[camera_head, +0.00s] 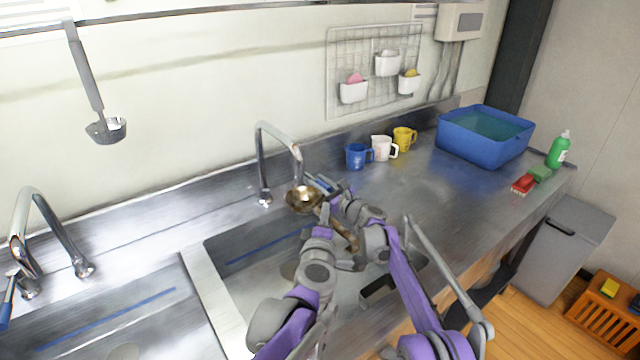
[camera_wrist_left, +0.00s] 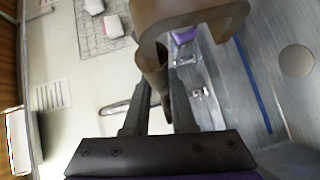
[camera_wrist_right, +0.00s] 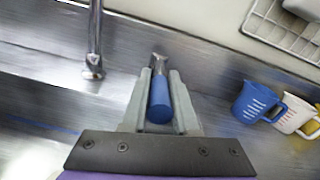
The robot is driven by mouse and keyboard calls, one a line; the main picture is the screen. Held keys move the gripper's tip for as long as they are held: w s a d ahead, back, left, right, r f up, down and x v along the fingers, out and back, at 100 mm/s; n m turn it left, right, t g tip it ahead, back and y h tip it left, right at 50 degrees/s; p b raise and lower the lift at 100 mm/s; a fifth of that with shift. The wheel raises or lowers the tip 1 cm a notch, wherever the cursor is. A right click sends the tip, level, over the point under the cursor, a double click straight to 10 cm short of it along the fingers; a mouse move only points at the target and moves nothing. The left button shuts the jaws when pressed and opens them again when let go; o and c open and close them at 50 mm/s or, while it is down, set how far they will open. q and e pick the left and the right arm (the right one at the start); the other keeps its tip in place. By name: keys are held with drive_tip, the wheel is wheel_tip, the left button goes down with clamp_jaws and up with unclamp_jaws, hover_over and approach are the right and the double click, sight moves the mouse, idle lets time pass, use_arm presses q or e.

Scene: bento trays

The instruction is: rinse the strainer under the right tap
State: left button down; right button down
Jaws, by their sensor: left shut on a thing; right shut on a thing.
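The strainer (camera_head: 303,199) shows its brass-coloured bowl directly below the spout of the right tap (camera_head: 272,135), over the back edge of the right sink. My left gripper (camera_head: 347,240) is shut on its brown handle, which shows large and close in the left wrist view (camera_wrist_left: 190,16). My right gripper (camera_wrist_right: 158,100) is shut on the right tap's lever, whose blue end (camera_wrist_right: 159,103) lies between the fingers. In the head view the lever (camera_head: 323,184) is just right of the strainer bowl. I cannot make out any water stream.
Blue (camera_head: 357,157), white (camera_head: 382,148) and yellow (camera_head: 404,138) mugs stand right of the tap. A blue tub (camera_head: 468,145) stands further right, near a green bottle (camera_head: 558,150) and brushes. The left tap (camera_head: 40,235) stands at far left. A ladle (camera_head: 92,90) hangs on the wall.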

idle(0.9)
drive_tip(key=shift+w+d+n+g+y, duration=0.4)
drive_tip(key=shift+d+n+g+y, duration=0.1)
drive_tip(key=shift+n+g+y, duration=0.15)
drive_tip(key=c, duration=0.7)
unclamp_jaws()
drive_tip(key=v, duration=1.2)
drive_tip(key=shift+s+f, duration=0.1)
